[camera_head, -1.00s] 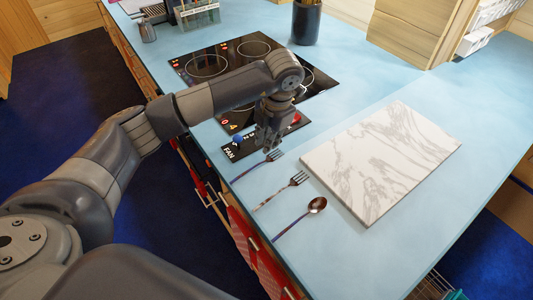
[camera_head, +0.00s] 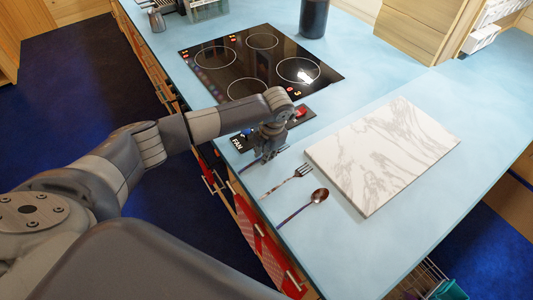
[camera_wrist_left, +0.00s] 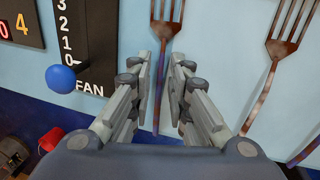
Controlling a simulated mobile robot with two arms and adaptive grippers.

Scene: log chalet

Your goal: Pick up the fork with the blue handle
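The fork with the blue handle (camera_head: 249,165) lies on the light blue counter near its front edge, mostly hidden by my left gripper (camera_head: 270,152) in the head view. In the left wrist view, its brown tines point up and its blue-purple handle (camera_wrist_left: 158,98) runs between the two fingers of my left gripper (camera_wrist_left: 162,70). The fingers are apart, with a narrow gap on each side of the handle. I cannot tell how far the fingertips are above the counter. My right gripper is in neither view.
A second fork (camera_head: 287,180) and a spoon (camera_head: 304,206) lie close by on the right. A marble board (camera_head: 385,155) lies beyond them. The black cooktop (camera_head: 262,62) and its fan panel with a blue knob (camera_wrist_left: 61,78) are on the other side.

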